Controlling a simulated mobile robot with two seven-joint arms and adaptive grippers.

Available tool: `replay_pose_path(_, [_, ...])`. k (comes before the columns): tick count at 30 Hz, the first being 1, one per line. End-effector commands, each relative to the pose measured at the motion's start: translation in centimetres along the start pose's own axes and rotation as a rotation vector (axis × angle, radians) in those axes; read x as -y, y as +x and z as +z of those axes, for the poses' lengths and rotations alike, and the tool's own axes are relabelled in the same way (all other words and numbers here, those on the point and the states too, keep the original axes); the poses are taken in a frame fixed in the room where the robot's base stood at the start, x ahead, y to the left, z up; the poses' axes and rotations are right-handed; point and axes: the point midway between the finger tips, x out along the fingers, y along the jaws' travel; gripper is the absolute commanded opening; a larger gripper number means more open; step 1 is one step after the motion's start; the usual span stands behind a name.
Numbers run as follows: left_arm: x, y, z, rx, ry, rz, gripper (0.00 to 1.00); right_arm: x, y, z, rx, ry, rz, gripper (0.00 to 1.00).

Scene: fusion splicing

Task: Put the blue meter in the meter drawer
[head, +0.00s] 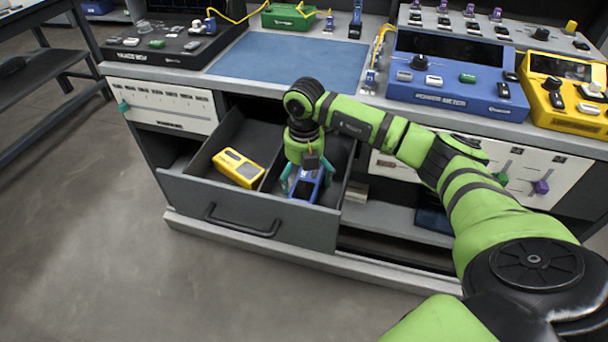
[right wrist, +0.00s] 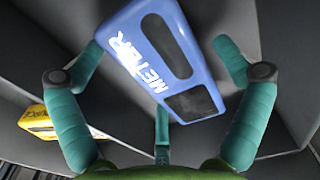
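The blue meter (head: 305,186) lies in the right compartment of the open drawer (head: 180,188), under my right gripper (head: 306,176). In the right wrist view the blue meter (right wrist: 160,60) is tilted in the picture, with its METER label and dark screen showing. The teal fingers of my right gripper (right wrist: 162,65) are spread on either side of it. A gap shows between the meter and the right-hand finger; whether the left-hand finger touches the meter is unclear. My left gripper is in neither view.
A yellow meter (head: 238,168) lies in the drawer's left compartment, past a divider. The drawer's dark walls stand close around my right gripper. Above are the workbench with a blue mat (head: 290,62), a blue power meter unit (head: 455,85) and a yellow unit (head: 565,95).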

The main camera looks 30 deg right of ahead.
Motion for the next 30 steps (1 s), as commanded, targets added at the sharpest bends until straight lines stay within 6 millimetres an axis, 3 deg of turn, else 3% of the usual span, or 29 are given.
replay_pose_path(11, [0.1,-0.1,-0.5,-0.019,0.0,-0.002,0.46,0.0,-0.8,0.0,0.001,0.0,0.001,1.0])
replay_pose_path(24, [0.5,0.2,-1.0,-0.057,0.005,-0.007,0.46,-0.1,-9.6,0.1,0.002,0.001,0.003,1.0])
replay_pose_path(30, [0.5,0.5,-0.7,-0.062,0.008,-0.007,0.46,0.0,-11.9,0.0,0.0,0.0,0.001,1.0])
